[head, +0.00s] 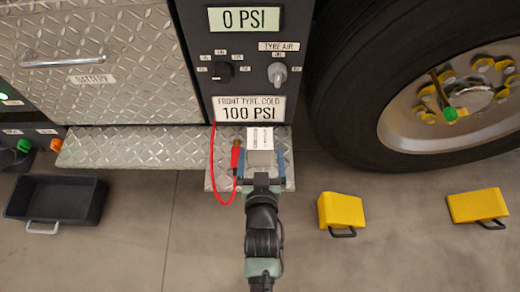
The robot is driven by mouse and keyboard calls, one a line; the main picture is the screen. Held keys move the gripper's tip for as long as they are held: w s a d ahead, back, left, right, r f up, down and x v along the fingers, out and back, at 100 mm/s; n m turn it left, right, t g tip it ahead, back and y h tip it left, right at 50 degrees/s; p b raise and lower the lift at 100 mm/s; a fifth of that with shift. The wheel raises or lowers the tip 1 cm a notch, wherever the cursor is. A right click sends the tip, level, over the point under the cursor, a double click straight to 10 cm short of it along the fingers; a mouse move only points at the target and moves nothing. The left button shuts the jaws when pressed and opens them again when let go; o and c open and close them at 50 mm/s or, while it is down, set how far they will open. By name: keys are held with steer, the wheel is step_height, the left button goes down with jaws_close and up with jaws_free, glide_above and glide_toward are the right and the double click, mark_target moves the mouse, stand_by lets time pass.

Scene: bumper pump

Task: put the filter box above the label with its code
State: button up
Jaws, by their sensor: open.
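A small white-grey box (261,157) stands on the diamond-plate step below the pump panel. It has small print on its top that I cannot read, so I cannot tell for sure that it is the filter box. My gripper (261,168) is open at the near side of this box, with one finger by each side; contact cannot be made out. No label with a matching code can be read. The panel's large label (249,108) reads "FRONT TYRE, COLD 100 PSI", right behind the box.
A red hose (213,170) with a red-handled fitting (236,154) loops left of my gripper. A black tray (54,200) lies at left. Two yellow chocks (341,210) (477,206) lie at right, below the big tyre (345,110). A display (244,19) reads "0 PSI".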

mark_target(260, 140)
steer(key=shift+b+x, duration=1.3)
steer(key=shift+x, duration=1.95)
steer(key=shift+a, duration=0.15)
steer(key=shift+c, duration=0.3)
jaws_close()
steer(key=shift+r, duration=0.15)
